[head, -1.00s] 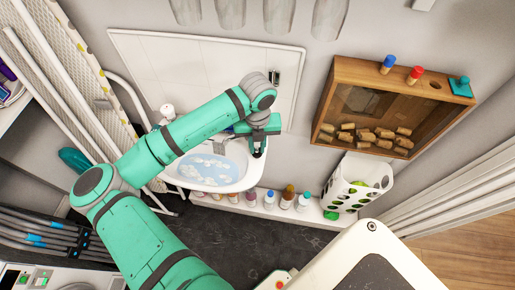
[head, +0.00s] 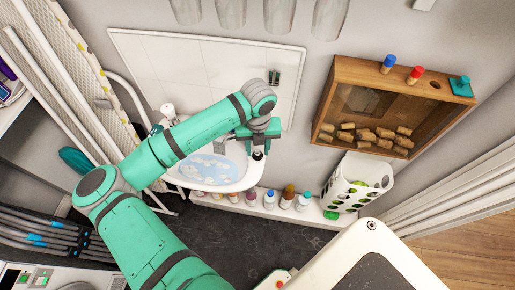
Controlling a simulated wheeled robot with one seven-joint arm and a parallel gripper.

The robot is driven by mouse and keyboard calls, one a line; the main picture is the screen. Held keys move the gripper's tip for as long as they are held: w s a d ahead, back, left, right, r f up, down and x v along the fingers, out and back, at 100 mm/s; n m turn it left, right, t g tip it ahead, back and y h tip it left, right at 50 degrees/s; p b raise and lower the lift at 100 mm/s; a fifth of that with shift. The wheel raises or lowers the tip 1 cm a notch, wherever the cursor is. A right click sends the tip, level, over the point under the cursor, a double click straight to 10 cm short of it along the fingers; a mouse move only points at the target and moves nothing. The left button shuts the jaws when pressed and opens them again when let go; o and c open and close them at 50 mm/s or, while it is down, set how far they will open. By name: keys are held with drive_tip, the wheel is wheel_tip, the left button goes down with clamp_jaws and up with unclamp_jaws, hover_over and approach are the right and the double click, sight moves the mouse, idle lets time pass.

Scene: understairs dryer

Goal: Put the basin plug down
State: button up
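The white basin (head: 238,186) is on the far wall, with bluish, foamy water in it. My gripper (head: 257,146) is over the right end of its back rim, pointing down. A small dark thing with a pale base, which looks like the basin plug (head: 258,156), is at the rim just under my gripper. I cannot tell whether the fingers touch it or stand apart from it. The fingers are too small and partly hidden by the wrist to show their opening. A grey tap (head: 220,147) is left of my gripper, partly behind my arm.
Several bottles (head: 287,197) stand on a ledge below the basin. A wooden cork box (head: 345,72) and a white basket (head: 362,170) hang to the right. A white soap bottle (head: 168,110) is behind my forearm. An ironing board (head: 85,75) leans at left.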

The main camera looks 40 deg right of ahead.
sight(258, 152)
wheel_tip(258, 152, up, 12)
idle(0.5)
drive_tip(key=shift+s, duration=0.15)
